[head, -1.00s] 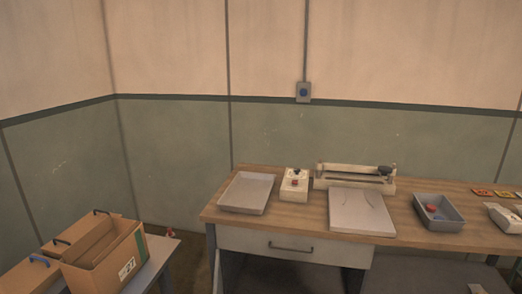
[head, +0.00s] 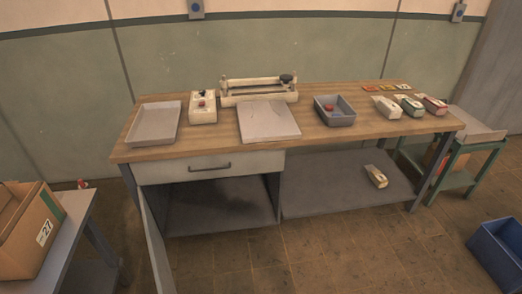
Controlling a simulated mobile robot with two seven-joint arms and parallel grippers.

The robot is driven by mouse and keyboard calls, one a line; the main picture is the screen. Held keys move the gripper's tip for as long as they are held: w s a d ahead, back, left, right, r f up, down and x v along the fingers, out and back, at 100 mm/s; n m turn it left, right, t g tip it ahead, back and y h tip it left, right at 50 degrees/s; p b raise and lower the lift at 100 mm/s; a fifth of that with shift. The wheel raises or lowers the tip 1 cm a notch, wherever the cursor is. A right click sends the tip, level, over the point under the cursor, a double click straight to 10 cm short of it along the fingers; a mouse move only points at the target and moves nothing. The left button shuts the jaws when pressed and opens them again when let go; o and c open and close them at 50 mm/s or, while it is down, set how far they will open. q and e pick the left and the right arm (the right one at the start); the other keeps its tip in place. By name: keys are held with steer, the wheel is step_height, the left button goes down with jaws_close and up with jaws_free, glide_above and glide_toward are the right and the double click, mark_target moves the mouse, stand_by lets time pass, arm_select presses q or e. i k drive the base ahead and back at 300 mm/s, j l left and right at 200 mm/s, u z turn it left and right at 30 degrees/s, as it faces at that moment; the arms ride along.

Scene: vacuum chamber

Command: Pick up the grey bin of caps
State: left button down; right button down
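The grey bin (head: 346,121) stands on the wooden workbench (head: 220,146), right of the middle. A small red cap (head: 329,107) and something dark or bluish show inside it; the rest of its contents is too small to tell. Neither of my grippers shows in the head view.
Several small boxes (head: 387,106) stand right. A cardboard box (head: 38,245) and a blue crate (head: 500,255) flank the bench.

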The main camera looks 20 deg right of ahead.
mark_target(334, 110)
steer(key=i+l, duration=0.4)
steer(key=l, duration=0.15)
steer(key=i+l, duration=0.4)
steer(key=l, duration=0.15)
steer(key=i+l, duration=0.4)
steer(key=l, duration=0.15)
steer(key=i+l, duration=0.4)
steer(key=l, duration=0.15)
steer(key=i+l, duration=0.4)
steer(key=l, duration=0.15)
